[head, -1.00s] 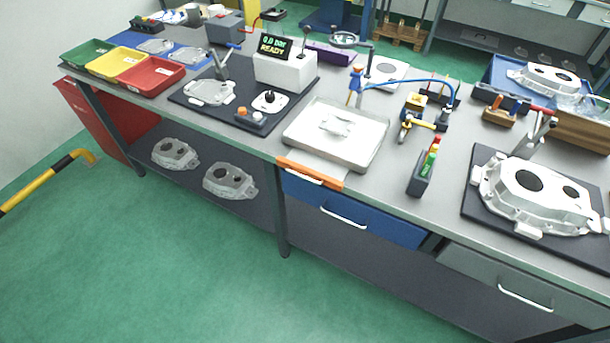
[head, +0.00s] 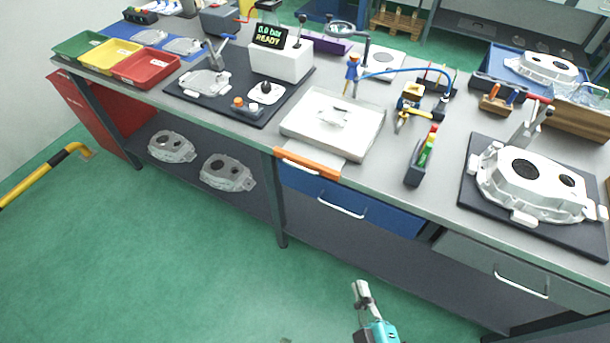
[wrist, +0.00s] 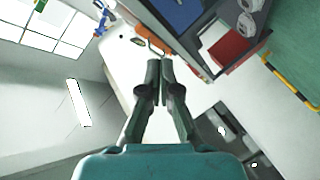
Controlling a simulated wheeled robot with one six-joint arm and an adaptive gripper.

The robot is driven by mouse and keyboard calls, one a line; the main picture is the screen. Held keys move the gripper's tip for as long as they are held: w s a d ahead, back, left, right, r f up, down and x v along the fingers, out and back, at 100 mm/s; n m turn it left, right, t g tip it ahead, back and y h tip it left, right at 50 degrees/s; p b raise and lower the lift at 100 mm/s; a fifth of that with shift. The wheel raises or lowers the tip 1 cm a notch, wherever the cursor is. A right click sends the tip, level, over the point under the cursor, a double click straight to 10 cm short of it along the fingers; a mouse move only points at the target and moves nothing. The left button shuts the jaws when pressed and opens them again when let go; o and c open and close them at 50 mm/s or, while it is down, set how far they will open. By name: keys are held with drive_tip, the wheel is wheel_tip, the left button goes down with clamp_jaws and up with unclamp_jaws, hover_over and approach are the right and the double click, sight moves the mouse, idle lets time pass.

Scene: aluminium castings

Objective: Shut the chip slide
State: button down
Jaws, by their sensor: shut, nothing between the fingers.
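The chip slide shows as an orange front bar (head: 307,163) with a pale handle, at the front edge of the bench in the head view. A strip of its pale plate (head: 316,150) shows behind the bar, so it stands partly out, under the silver tray (head: 357,145). In the wrist view, an orange piece (wrist: 166,43), probably this front, shows beyond the fingertips. My gripper (head: 361,286) is low at the bottom of the head view, over the green floor, in front of and apart from the slide. Its fingers are shut and empty in the wrist view (wrist: 160,64).
A blue drawer (head: 350,205) with a bar handle sits just below the slide, and a grey drawer (head: 505,275) is to its right. A black fixture with a casting (head: 525,185) stands at the right. The green floor before the bench is free.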

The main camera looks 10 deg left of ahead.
sight(312, 161)
drive_tip(key=w+a+r+n+y, duration=0.1)
drive_tip(key=w+a+r+n, duration=0.25)
drive_tip(key=w+a, duration=0.3)
drive_tip(key=w+a+r+n+y, duration=0.2)
drive_tip(key=w+a+r+n, duration=0.1)
drive_tip(key=w+a+n, duration=0.4)
drive_tip(key=w+a+f+m, duration=0.1)
drive_tip(key=w+a+f, duration=0.1)
drive_tip(key=w, duration=0.9)
drive_tip(key=shift+w+a+m, duration=0.2)
drive_tip(key=shift+a+m, duration=0.15)
drive_tip(key=shift+a, duration=0.5)
drive_tip(key=w, duration=0.2)
drive_tip(key=w+d, duration=0.1)
drive_tip(key=w, duration=0.1)
drive_tip(key=w+d, duration=0.1)
drive_tip(key=w, duration=0.1)
drive_tip(key=shift+w+d, duration=0.2)
drive_tip(key=shift+w, duration=0.1)
drive_tip(key=shift+w+d, duration=0.1)
drive_tip(key=shift+r, duration=0.1)
